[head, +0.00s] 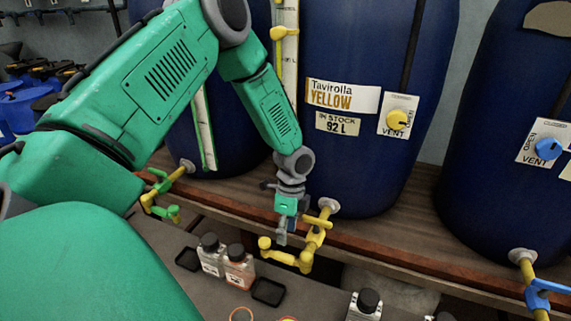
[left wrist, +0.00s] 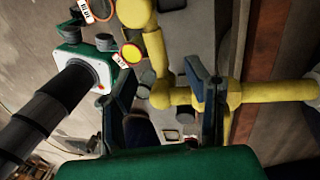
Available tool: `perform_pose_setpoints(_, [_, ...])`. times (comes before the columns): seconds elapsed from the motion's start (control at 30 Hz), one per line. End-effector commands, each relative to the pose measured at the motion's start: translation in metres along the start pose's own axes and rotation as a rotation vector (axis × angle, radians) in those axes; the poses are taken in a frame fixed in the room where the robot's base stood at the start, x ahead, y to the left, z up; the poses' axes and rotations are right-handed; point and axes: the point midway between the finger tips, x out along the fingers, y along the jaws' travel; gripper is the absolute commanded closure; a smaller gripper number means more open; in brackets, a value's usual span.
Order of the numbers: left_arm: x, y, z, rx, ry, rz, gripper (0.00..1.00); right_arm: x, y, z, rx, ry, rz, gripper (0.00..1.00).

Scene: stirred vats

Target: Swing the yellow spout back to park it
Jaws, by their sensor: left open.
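The yellow spout (head: 285,257) sits low on the front of the blue vat labelled Tavirolla Yellow (head: 370,55). Its jointed arm reaches left over the grey bench, with its end knob at the left. The yellow tap handle (head: 318,221) is on the outlet beside it. My left gripper (head: 284,232) points down just above the spout. In the left wrist view my open left gripper (left wrist: 162,100) has its two dark fingers apart. The spout's elbow (left wrist: 168,94) shows between and beyond them; I cannot tell whether they touch it. My right gripper is out of view.
Two capped bottles (head: 225,262) and black trays (head: 268,291) stand on the bench left of the spout. A green spout (head: 160,190) is further left and a blue-handled one (head: 540,293) at right. A wooden ledge (head: 400,248) runs below the vats.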

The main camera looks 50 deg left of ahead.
Motion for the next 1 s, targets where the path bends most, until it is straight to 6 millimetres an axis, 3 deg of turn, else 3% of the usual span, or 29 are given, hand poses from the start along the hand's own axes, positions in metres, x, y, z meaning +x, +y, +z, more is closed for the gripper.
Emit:
perform_pose_setpoints(0.1, [-0.022,-0.001,0.0,-0.001,0.002,-0.003,0.57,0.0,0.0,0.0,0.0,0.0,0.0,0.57])
perform_pose_setpoints(0.3, [-0.04,-0.001,0.0,-0.001,0.0,0.0,0.57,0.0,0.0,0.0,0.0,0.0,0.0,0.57])
perform_pose_setpoints(1.0, [-0.042,-0.001,0.0,0.0,0.0,0.0,0.57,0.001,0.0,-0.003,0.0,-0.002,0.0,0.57])
